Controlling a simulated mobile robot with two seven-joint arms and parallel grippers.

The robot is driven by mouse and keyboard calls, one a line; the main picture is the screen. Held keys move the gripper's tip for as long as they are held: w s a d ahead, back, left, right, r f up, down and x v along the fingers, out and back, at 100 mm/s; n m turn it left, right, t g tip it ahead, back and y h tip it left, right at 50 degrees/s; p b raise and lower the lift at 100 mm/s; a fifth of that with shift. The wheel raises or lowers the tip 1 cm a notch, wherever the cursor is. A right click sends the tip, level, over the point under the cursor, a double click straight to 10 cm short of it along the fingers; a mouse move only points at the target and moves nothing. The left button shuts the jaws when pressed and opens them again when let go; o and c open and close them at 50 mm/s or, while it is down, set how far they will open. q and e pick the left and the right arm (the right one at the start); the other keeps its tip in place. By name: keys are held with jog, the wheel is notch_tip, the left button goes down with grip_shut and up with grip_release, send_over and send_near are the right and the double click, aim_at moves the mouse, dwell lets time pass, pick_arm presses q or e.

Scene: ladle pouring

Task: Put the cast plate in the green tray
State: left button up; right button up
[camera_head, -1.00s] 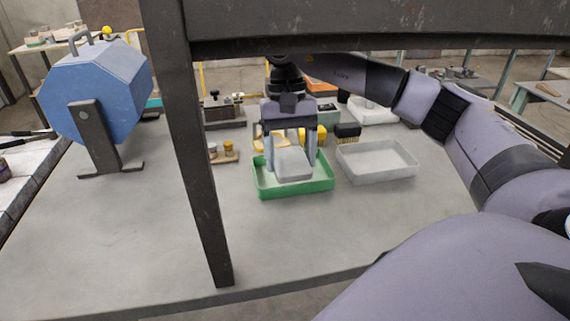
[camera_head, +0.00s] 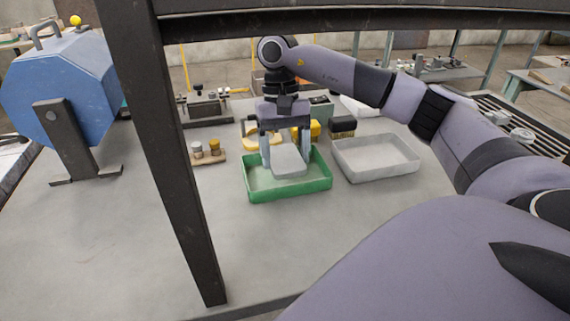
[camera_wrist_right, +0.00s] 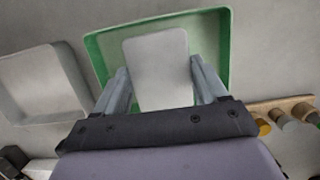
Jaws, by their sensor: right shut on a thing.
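The cast plate (camera_head: 288,161) is a pale grey, flat, rounded rectangle. My right gripper (camera_head: 287,158) is shut on it, with one finger at each side. The plate is inside the outline of the green tray (camera_head: 290,192), a shallow open box on the table. In the right wrist view, the plate (camera_wrist_right: 157,70) lies between the fingers of my right gripper (camera_wrist_right: 160,85), over the green tray (camera_wrist_right: 226,45). I cannot tell whether the plate touches the tray floor. My left gripper is not in view.
A light grey tray (camera_head: 376,174) stands right of the green one. A small wooden board with little jars (camera_head: 206,151) is to the left. A dark post (camera_head: 165,150) stands in the foreground, and a blue drum (camera_head: 62,90) is at far left. The front table is clear.

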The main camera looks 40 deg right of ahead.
aim_at(285, 156)
jog(key=x, duration=0.3)
jog(key=shift+w+d+f, duration=0.1)
jog(key=shift+w+d, duration=0.1)
jog(key=shift+w, duration=0.1)
